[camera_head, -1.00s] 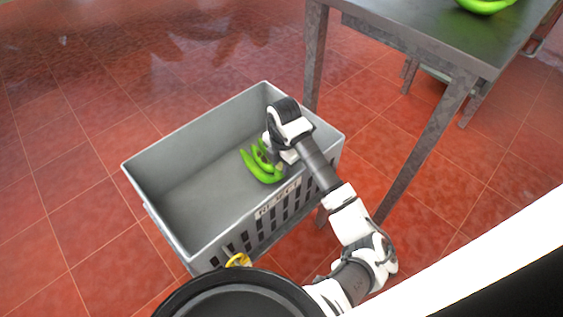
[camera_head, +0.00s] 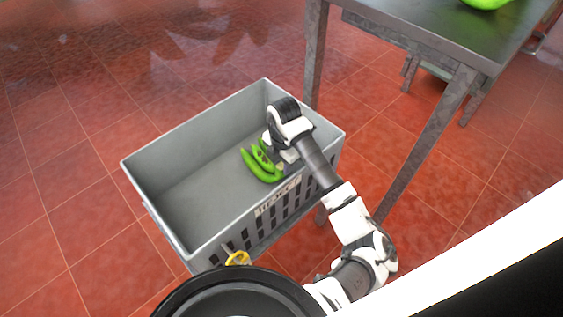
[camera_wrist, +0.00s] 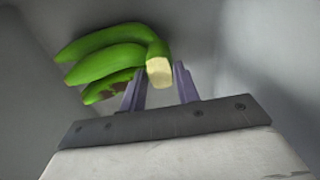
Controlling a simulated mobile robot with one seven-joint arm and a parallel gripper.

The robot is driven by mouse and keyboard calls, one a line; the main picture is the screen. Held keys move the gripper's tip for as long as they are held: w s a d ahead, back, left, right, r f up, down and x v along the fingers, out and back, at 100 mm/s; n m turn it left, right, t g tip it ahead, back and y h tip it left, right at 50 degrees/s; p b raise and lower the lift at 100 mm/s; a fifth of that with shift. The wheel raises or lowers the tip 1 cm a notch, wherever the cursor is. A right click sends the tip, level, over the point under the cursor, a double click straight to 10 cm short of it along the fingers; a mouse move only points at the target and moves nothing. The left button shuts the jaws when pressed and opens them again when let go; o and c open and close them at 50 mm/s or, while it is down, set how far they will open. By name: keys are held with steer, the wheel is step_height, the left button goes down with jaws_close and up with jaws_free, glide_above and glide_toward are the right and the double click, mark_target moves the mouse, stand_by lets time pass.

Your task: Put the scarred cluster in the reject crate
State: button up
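The scarred cluster (camera_head: 262,165) is a bunch of green bananas inside the grey reject crate (camera_head: 200,127), near its right end. In the wrist view the cluster (camera_wrist: 105,58) shows a brown scar on its lowest fruit and a pale cut stem end. My gripper (camera_head: 280,155) reaches down into the crate beside the cluster. In the wrist view my gripper's two fingers (camera_wrist: 160,85) stand close on either side of the stem and appear shut on it. Whether the fruit rests on the crate floor is hard to tell.
A dark metal table (camera_head: 430,30) stands at upper right, with another green cluster (camera_head: 487,3) on it. Its legs come close to the crate's right end. The crate's left part is empty. Open red tiled floor (camera_head: 70,130) lies to the left.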

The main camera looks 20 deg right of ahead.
steer(key=o, duration=0.4)
step_height(320, 180, up, 31)
steer(key=p, duration=1.3)
steer(key=shift+s+p, duration=0.35)
steer(key=shift+p, duration=0.05)
